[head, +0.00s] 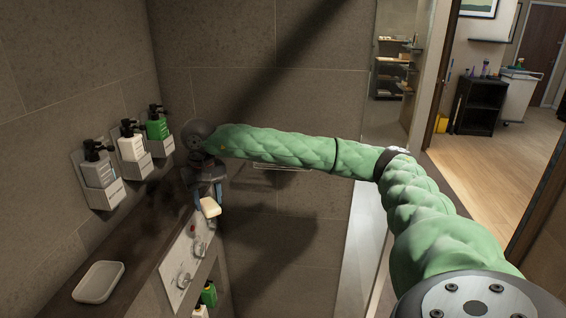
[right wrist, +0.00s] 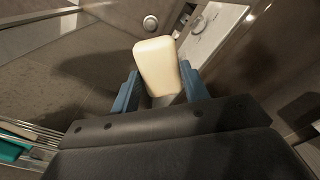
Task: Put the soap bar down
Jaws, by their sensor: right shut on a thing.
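The soap bar (head: 209,207) is a cream block held in my right gripper (head: 207,192), which points down beside the front edge of the dark ledge. In the right wrist view the soap bar (right wrist: 156,66) stands out between the two blue fingers of the gripper (right wrist: 158,92), which are shut on it. A shallow pale soap dish (head: 98,282) lies on the ledge at the lower left of the head view, apart from the soap and empty. My left gripper is not in view.
Three pump bottles, grey (head: 99,170), white (head: 131,145) and green (head: 157,125), sit in wall holders behind the ledge (head: 140,230). A panel with knobs (head: 187,262) is below the ledge's front edge. More bottles (head: 208,294) stand lower down. The ledge around the dish is clear.

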